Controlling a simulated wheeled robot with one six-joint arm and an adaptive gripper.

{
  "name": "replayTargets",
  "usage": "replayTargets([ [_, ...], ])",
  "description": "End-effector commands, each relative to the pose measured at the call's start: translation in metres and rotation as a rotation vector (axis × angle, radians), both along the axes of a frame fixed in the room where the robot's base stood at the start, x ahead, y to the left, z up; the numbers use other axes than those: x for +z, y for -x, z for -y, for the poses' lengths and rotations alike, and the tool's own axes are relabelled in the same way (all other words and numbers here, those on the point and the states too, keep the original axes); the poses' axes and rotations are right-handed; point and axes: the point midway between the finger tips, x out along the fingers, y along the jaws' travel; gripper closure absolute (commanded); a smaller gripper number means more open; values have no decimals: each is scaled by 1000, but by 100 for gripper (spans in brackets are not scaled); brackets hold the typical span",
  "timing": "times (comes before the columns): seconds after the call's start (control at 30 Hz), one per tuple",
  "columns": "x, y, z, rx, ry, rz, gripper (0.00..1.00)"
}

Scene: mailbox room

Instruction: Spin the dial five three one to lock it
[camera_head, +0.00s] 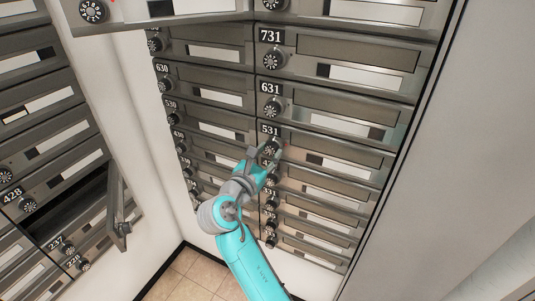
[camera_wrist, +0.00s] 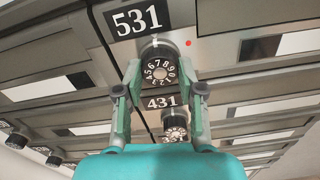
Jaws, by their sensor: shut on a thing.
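The black dial of box 531 (camera_wrist: 160,68) has white numerals and sits under the number plate 531 (camera_wrist: 138,20). In the head view the same plate (camera_head: 270,130) is on the right bank of boxes, and the dial (camera_head: 271,148) is partly hidden by my gripper. My gripper (camera_wrist: 160,76) is shut on the dial, with one finger on each side of it. In the head view my gripper (camera_head: 270,160) reaches up to it from below. The 531 door (camera_head: 345,149) looks closed. A small red dot (camera_wrist: 188,43) shows beside the dial.
Box 631's dial (camera_head: 272,108) is above and box 431's dial (camera_wrist: 175,124) is just below my fingers. On the left bank, an open door (camera_head: 119,206) sticks out near box 428. Tiled floor (camera_head: 190,278) shows below.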

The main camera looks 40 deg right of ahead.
Motion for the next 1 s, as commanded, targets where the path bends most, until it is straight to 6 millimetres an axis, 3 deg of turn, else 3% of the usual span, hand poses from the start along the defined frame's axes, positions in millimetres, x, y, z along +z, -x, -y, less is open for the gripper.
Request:
replayTargets([
  [1.0,0,0,0,0,-303,836,96],
])
